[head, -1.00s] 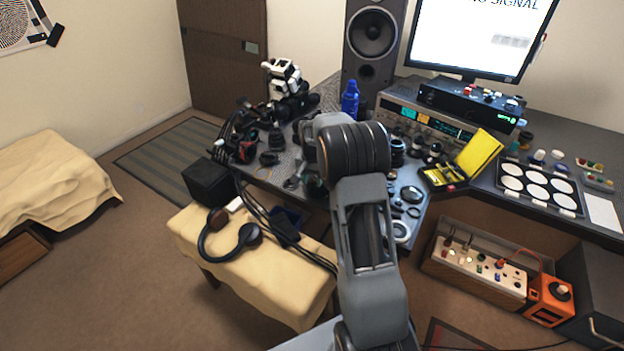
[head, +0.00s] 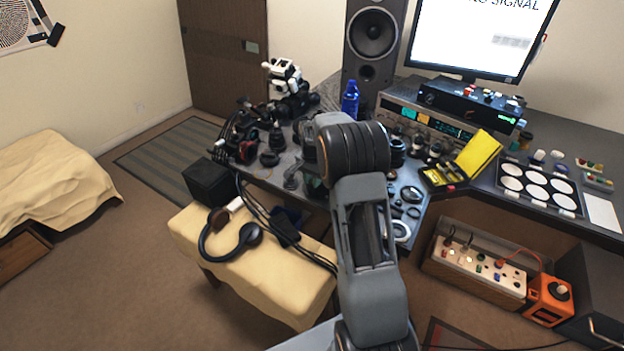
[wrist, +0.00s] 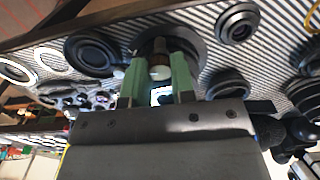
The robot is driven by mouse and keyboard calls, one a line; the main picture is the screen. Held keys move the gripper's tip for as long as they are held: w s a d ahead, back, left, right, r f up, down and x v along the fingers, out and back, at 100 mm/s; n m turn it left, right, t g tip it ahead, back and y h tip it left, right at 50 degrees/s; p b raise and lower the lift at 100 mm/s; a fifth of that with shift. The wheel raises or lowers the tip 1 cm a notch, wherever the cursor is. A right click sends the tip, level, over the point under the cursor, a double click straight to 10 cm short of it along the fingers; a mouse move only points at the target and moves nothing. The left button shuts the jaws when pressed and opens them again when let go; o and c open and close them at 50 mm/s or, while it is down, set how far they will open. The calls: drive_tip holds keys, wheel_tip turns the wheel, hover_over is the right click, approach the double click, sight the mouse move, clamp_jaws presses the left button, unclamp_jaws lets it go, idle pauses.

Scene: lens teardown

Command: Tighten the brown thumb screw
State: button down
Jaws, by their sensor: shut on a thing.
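In the wrist view my gripper (wrist: 156,62) has its two pale green fingers on either side of a small brown knob with a paler end (wrist: 160,72), which looks like the thumb screw. The fingers are shut on it. Behind it is a dark round part (wrist: 192,40) lying on the striped surface; how the screw sits in that part is hidden. In the head view my own arm covers the gripper and the screw.
Dark lens rings (wrist: 90,55) and a lens (wrist: 238,22) lie close around the gripper. In the head view the desk is crowded, with a blue bottle (head: 350,99), a yellow case (head: 479,153) and a camera rig (head: 284,82). Headphones (head: 231,238) rest on the cloth-covered bench.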

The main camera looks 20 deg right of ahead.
drive_tip(key=c, duration=0.9)
unclamp_jaws()
drive_tip(key=shift+c, duration=0.2)
drive_tip(key=shift+r, duration=0.1)
wheel_tip(320, 180, up, 14)
drive_tip(key=shift+f+p, duration=0.2)
drive_tip(key=shift+p, duration=0.15)
